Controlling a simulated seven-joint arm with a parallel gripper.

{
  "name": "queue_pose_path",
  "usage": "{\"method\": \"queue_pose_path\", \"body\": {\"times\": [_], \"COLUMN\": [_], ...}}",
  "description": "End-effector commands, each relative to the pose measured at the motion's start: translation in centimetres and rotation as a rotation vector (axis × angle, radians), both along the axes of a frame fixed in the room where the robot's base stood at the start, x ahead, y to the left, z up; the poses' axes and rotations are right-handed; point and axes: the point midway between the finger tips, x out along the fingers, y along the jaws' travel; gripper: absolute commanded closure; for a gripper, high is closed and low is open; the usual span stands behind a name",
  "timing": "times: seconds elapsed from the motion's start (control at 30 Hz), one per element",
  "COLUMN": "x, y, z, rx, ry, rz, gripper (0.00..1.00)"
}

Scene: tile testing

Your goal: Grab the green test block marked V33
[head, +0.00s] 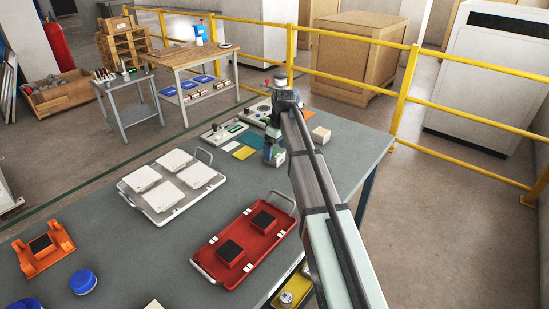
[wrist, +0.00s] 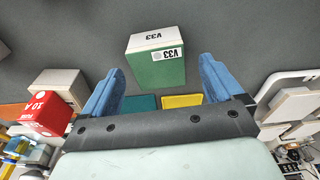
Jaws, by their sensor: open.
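The green test block (wrist: 155,70) has a whitish upper face and a white label reading V33, upside down in the wrist view. It stands on the grey table just ahead of my open blue fingers, roughly centred between them. My gripper (wrist: 161,82) is empty, and a gap shows on each side of the block. In the head view my gripper (head: 272,143) is low over the far part of the table. A small part of the green block (head: 279,158) shows beside the fingers there; the rest is hidden.
A pale block (head: 320,134) and a red block (wrist: 46,112) stand to one side of my gripper. A white tray (head: 208,192) holds several pale tiles. A red tray (head: 262,228) holds dark-topped red blocks.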

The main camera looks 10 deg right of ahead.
Motion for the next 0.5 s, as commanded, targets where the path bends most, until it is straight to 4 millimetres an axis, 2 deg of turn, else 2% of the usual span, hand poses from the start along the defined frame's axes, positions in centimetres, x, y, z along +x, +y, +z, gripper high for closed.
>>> {"method": "queue_pose_path", "body": {"times": [0.1,0.2,0.47,0.5], "x": [0.3,0.4,0.4,0.4], "y": [0.2,0.3,0.3,0.3], "z": [-1.7,-2.7,-3.0,-3.0], "rx": [-0.001,-0.001,-0.001,-0.001], "ry": [0.002,-0.001,-0.002,-0.002], "rz": [0.000,0.001,0.001,0.001], "gripper": [0.06,0.06,0.06,0.10]}}
